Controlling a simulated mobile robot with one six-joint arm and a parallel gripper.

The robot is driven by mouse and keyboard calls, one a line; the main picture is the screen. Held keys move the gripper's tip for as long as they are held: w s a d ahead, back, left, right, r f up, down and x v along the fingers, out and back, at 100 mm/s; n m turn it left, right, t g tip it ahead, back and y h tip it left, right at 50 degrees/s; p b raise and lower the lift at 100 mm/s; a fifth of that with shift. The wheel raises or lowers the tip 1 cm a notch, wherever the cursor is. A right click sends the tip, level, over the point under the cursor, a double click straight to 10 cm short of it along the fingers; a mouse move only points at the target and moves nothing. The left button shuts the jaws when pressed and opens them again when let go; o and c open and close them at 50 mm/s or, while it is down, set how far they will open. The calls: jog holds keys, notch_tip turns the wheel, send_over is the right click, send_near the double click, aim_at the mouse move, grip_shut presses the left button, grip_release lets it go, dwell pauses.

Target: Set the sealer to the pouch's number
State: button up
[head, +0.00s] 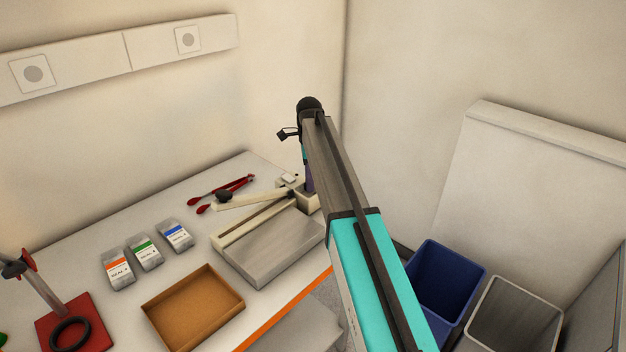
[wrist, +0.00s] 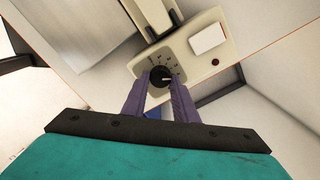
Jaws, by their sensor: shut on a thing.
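The sealer (head: 272,250) is a cream machine with a grey metal plate and a raised arm, on the table in the head view. Its end with the control panel (wrist: 215,50) shows in the wrist view. My gripper (wrist: 160,88) has its purple fingers shut on the black dial (wrist: 160,73). A light pointer mark on the dial points roughly right; the small scale figures around it are too small to read. Three grey pouches stand in a row, with an orange label (head: 117,268), a green label (head: 145,252) and a blue label (head: 175,235). Their printed numbers are not clearly legible.
A brown tray (head: 193,306) lies in front of the pouches. Red tongs (head: 222,192) lie behind the sealer. A red stand (head: 72,325) is at the left. A blue bin (head: 445,285) and a grey bin (head: 515,315) stand right of the table.

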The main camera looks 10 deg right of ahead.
jog(key=shift+w+r, duration=0.15)
jog(key=shift+r, duration=0.05)
jog(key=o, duration=1.1)
jog(key=shift+a, duration=0.1)
jog(key=shift+c, duration=0.2)
jog(key=shift+f, duration=0.1)
notch_tip(320, 180, up, 14)
jog(key=b, duration=0.3)
jog(key=shift+b, duration=0.35)
jog(key=shift+f, duration=0.15)
